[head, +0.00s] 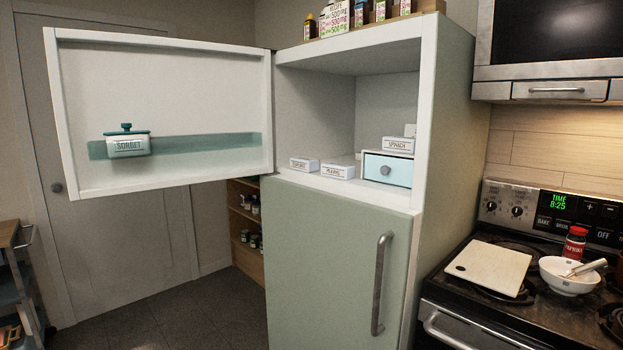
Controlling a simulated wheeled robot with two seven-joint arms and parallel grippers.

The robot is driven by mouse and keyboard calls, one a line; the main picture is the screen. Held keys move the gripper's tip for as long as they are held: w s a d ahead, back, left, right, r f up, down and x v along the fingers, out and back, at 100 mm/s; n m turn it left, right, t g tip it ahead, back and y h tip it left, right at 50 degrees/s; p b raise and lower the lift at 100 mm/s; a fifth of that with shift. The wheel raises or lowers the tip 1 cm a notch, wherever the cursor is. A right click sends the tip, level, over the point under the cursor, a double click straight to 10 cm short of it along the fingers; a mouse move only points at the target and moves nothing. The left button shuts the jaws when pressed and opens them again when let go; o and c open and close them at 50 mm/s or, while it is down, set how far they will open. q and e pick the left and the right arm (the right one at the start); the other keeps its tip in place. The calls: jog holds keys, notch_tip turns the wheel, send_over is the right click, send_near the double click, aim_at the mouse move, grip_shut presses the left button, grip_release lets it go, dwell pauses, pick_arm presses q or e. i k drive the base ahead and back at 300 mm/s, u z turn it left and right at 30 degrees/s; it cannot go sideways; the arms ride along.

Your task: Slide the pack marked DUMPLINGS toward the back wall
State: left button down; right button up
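The open freezer compartment (300,110) holds several white packs. One small pack (304,164) lies at the front left of its floor, and another pack (338,171) lies at the front middle, with what looks like a further white pack partly hidden behind it. The lettering on these two is too small to read surely, so I cannot tell which is marked DUMPLINGS. A pack that appears to read SPINACH (398,145) rests on the blue-fronted drawer (388,168) at the right. Neither of my grippers is in view.
The freezer door (200,85) stands open to the left, with a SORBET tub (127,145) on its inner side. The fridge door (325,260) below is closed. A stove (480,325) with a cutting board (488,268) and bowl (566,283) stands at the right.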

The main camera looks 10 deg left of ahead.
aim_at(299, 164)
jog(key=u, duration=2.4)
jog(key=i, duration=5.1)
jog(key=z, duration=4.05)
jog(key=i, duration=0.8)
jog(key=u, duration=0.05)
